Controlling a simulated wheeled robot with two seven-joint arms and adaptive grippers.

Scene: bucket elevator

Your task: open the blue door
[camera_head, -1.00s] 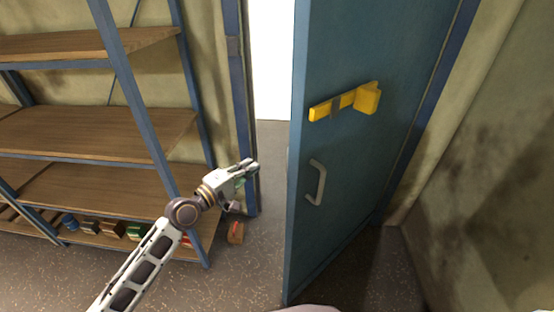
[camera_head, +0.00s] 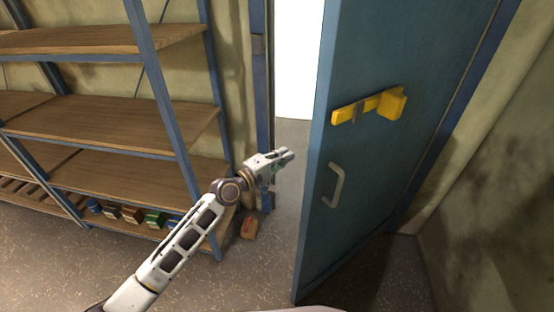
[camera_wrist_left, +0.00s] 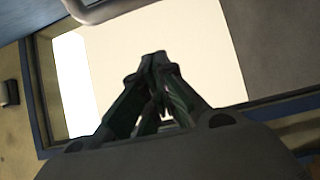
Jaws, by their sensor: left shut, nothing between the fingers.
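The blue door (camera_head: 375,180) stands ajar at the right of the head view, swung toward me, with a bright opening to its left. It carries a yellow latch bar (camera_head: 368,106) and a grey pull handle (camera_head: 334,186). My left gripper (camera_head: 288,153) is shut and empty, in front of the opening, left of the door's free edge and apart from it in the picture. In the left wrist view its fingers (camera_wrist_left: 158,62) are together against the bright doorway; a grey bar, probably the handle (camera_wrist_left: 105,10), shows at the top. My right gripper is not in view.
A shelf unit with wooden boards (camera_head: 120,127) and blue posts stands on the left, close to my left arm. A small brown box (camera_head: 249,228) lies on the floor by the door frame (camera_head: 260,90). The wall is close on the right.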

